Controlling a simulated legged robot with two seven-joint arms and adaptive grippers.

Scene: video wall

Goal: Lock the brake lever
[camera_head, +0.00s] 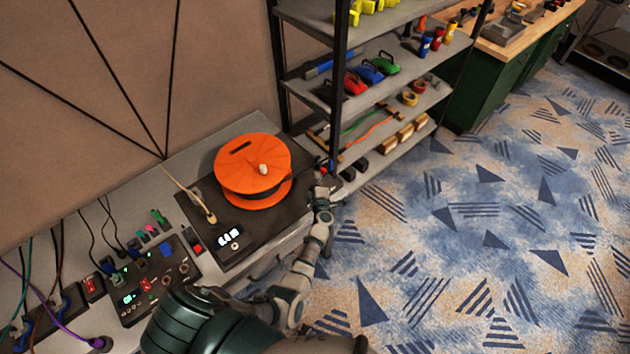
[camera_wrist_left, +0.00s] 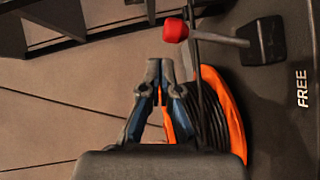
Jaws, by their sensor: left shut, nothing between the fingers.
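The brake lever (camera_wrist_left: 222,40) shows in the left wrist view as a thin metal rod with a red knob (camera_wrist_left: 175,30), set in a black base (camera_wrist_left: 264,41). White letters "FREE" stand on the dark panel beside the base. My left gripper (camera_wrist_left: 160,66) is shut and empty, its tips a little below the red knob in that view and apart from it in the picture. In the head view my left gripper (camera_head: 326,170) is at the right edge of the dark base plate, beside the orange reel (camera_head: 252,168); the lever is hard to make out there. My right gripper is not in view.
A shelf rack (camera_head: 340,85) stands close beyond the gripper. Control boxes and cables lie at the left; open floor is right.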

